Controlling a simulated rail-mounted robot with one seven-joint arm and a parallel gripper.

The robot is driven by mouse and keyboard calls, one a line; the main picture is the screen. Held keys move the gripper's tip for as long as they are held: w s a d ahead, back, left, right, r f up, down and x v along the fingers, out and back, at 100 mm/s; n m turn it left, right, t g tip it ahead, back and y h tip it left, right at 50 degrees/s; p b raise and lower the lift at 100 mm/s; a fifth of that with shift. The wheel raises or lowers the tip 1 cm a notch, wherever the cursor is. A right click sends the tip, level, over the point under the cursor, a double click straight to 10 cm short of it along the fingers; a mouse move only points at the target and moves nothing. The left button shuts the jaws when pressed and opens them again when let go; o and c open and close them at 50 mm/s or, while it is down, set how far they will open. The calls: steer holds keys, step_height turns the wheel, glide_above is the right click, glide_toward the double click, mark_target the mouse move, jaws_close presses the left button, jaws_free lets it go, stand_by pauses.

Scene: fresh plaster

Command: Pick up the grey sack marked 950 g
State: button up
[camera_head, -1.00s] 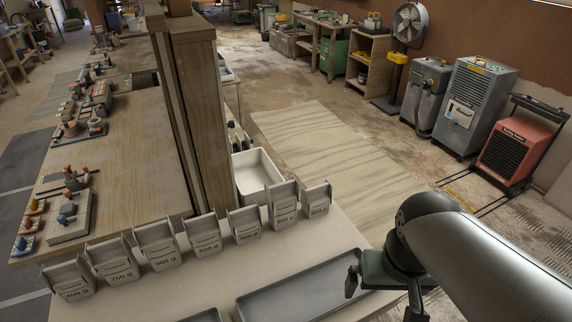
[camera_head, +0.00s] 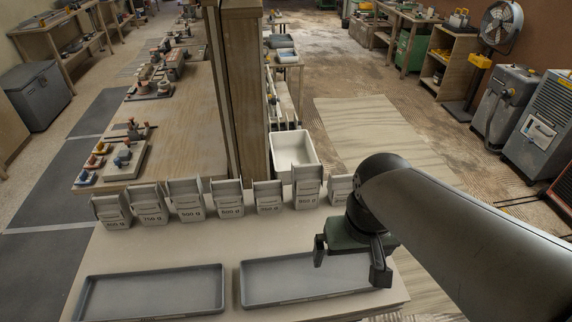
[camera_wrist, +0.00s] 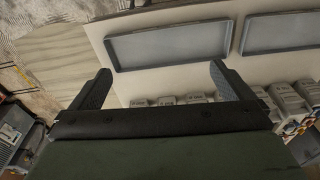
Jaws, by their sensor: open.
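Several grey sacks with printed weights stand in a row along the back of the table (camera_head: 200,250). The labels are small and blurred, so I cannot tell surely which reads 950 g. It may be the short sack (camera_head: 268,198) right of the middle or the taller sack (camera_head: 306,190) beside it. The rightmost sack (camera_head: 340,188) is partly hidden by my arm. My gripper (camera_head: 350,262) is open and empty above the right tray, in front of the row's right end. In the wrist view, my gripper (camera_wrist: 160,82) has its fingers wide apart, with sacks (camera_wrist: 195,100) beyond.
Two shallow grey trays, a left one (camera_head: 150,311) and a right one (camera_head: 262,300), lie at the table's front. A white bin (camera_head: 292,150) stands behind the sacks. A wooden post (camera_head: 245,100) rises behind the row. Bare tabletop lies between sacks and trays.

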steer(key=w+r+b, duration=0.3)
steer(key=w, duration=0.9)
steer(key=b, duration=1.1)
glide_above(307, 171)
steer(key=s, duration=0.1)
step_height(307, 171, down, 9)
steer(key=shift+n, duration=0.4)
steer(key=f, duration=0.4)
steer(key=w+f, duration=0.1)
steer(key=f, duration=0.2)
steer(key=f+b, duration=0.1)
steer(key=f, duration=0.3)
steer(key=shift+w+f, duration=0.15)
steer(key=shift+f, duration=0.2)
steer(key=shift+w+d+f, duration=0.1)
steer(key=shift+w+f, duration=0.05)
steer(key=shift+f, duration=1.3)
steer(key=shift+w+f, duration=0.15)
steer(key=shift+f, duration=1.3)
steer(key=c, duration=1.2)
steer(key=shift+r, duration=0.15)
steer(key=c, duration=0.3)
